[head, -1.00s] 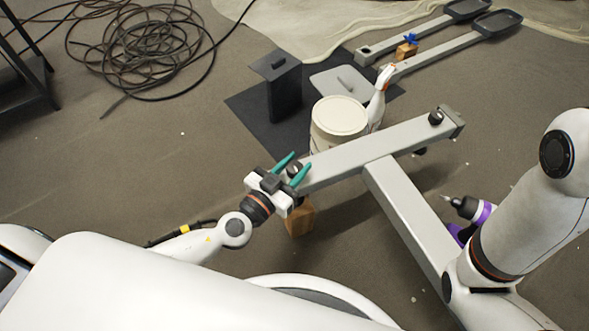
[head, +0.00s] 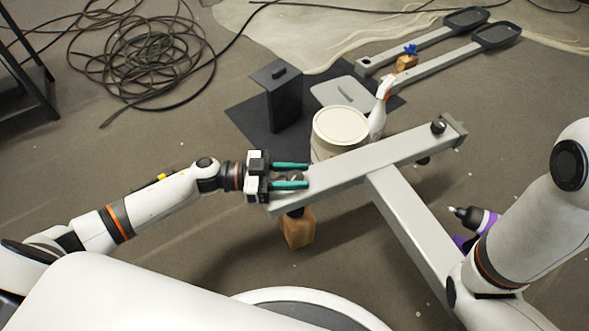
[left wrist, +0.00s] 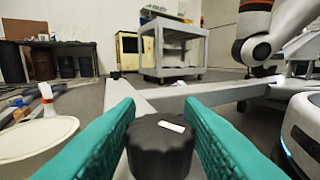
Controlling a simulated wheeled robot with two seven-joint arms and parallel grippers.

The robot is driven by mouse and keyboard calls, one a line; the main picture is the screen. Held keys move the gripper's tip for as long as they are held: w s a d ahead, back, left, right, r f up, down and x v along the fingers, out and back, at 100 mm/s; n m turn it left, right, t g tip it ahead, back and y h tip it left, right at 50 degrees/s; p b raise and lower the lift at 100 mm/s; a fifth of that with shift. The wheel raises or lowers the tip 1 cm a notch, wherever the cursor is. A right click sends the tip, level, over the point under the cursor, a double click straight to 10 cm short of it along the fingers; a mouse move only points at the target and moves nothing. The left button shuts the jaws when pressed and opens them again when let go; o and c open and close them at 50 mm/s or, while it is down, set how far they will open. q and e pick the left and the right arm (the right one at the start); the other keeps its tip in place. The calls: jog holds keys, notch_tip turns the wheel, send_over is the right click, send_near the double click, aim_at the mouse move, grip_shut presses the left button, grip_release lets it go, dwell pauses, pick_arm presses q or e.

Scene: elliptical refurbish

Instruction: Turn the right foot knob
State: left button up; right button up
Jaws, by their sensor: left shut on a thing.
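My left gripper (head: 305,175) is shut on this knob, with one teal finger on each side, as the left wrist view shows. In the head view the fingers partly hide the knob. A second black knob (head: 438,127) sits at the bar's far right end, away from the gripper. My right arm is at the right edge; its gripper is out of view.
A wooden block (head: 298,229) stands under the frame's left end. A white bucket (head: 340,125) stands close behind the bar, with a white bottle (head: 379,112) beside it. A purple tool (head: 474,220) lies near my right arm. Coiled cable (head: 145,60) lies at back left.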

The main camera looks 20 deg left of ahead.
pick_arm(q)
jog(key=m+g, duration=0.2)
jog(key=shift+w+r+g+h, duration=0.2)
jog(key=shift+g+h, duration=0.1)
jog(key=shift+g, duration=0.1)
jog(key=m+g, duration=0.1)
jog(key=g, duration=0.1)
jog(key=shift+f+m+g, duration=0.15)
jog(key=shift+m+g, duration=0.25)
jog(key=shift+s+d+f+m+g+y+b, duration=0.1)
jog(key=shift+m+g+y+b, duration=0.35)
jog(key=shift+m+g, duration=1)
jog(key=shift+s+m+g+y+b, duration=0.15)
jog(key=shift+m+g+b, duration=0.55)
jog(key=shift+g, duration=1.35)
jog(key=o, duration=1)
jog(key=shift+d, duration=0.1)
jog(key=shift+w, duration=0.1)
jog(key=shift+a, duration=0.2)
